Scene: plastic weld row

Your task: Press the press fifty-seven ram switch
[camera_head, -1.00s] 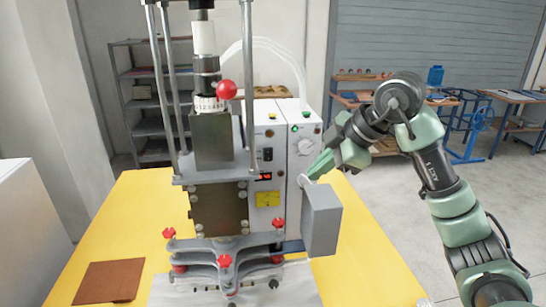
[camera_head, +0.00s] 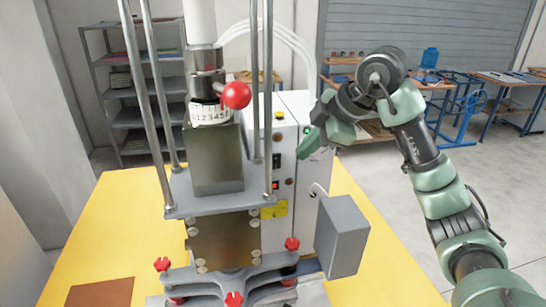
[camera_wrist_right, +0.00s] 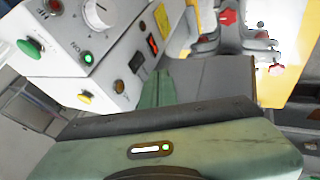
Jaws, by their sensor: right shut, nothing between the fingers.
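The press (camera_head: 218,160) stands on the yellow table, with a white control box (camera_head: 272,215) behind its right side. In the head view the box carries a yellow button, a dark rocker switch (camera_head: 277,161) and a small red display. The right wrist view shows the box front (camera_wrist_right: 115,60) closer, with green, red and yellow buttons, a dial, a dark switch (camera_wrist_right: 136,62) and a lit red display (camera_wrist_right: 153,45). I cannot tell which one is the ram switch. My right gripper (camera_head: 303,155) is shut and empty, its tip close to the box front. My left gripper is not in view.
A grey box (camera_head: 342,236) hangs at the press's right, below my right gripper. A red ball knob (camera_head: 236,95) sticks out from the press. A brown plate (camera_head: 100,294) lies on the yellow table (camera_head: 110,220). Shelves and blue benches stand behind.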

